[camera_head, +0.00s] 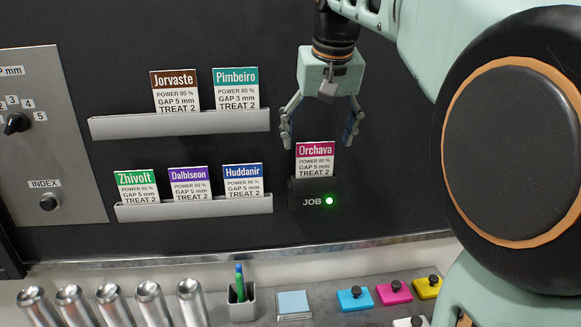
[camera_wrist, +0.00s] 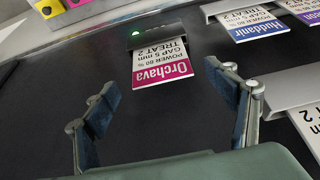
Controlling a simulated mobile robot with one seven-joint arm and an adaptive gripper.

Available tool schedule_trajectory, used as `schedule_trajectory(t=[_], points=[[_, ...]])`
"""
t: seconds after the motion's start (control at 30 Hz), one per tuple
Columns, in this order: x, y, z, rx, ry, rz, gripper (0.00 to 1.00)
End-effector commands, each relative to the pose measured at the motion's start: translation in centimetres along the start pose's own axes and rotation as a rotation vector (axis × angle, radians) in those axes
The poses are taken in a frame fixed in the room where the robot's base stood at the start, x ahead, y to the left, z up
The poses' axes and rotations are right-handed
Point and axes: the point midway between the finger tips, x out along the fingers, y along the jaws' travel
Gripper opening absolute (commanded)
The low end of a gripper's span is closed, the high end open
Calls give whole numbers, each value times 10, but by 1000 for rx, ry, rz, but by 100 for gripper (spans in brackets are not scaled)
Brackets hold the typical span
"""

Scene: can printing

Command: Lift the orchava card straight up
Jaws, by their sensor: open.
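The Orchava card (camera_head: 315,158), white with a magenta header, stands upright in the black JOB slot (camera_head: 318,193), which has a lit green light. My gripper (camera_head: 319,142) is open, pointing down from above, with one finger on each side of the card's top. The fingers look apart from the card and nothing is held. In the wrist view the Orchava card (camera_wrist: 162,64) appears upside down beyond the open fingers of my gripper (camera_wrist: 163,115), its lower end in the slot (camera_wrist: 155,33).
Left of the slot, a lower rack (camera_head: 194,208) holds the Zhivolt, Dalbiseon and Huddanir cards. An upper rack (camera_head: 180,124) holds Jorvaste and Pimbeiro. Below are several metal cans, a pen cup (camera_head: 242,303) and coloured blocks. The dark panel above the card is bare around my gripper.

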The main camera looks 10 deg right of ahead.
Motion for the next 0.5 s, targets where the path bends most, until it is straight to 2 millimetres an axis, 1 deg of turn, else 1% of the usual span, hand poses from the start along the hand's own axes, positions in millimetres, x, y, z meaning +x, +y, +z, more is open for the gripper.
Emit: schedule_trajectory(t=[0.03,0.1,0.2,0.3,0.5], points=[[9,-1,0,0,-6,0,78],[20,-1,-1,0,-5,0,78],[30,-1,-1,0,-3,0,78],[35,-1,-1,0,-1,0,78],[35,-1,-1,0,-1,0,78]])
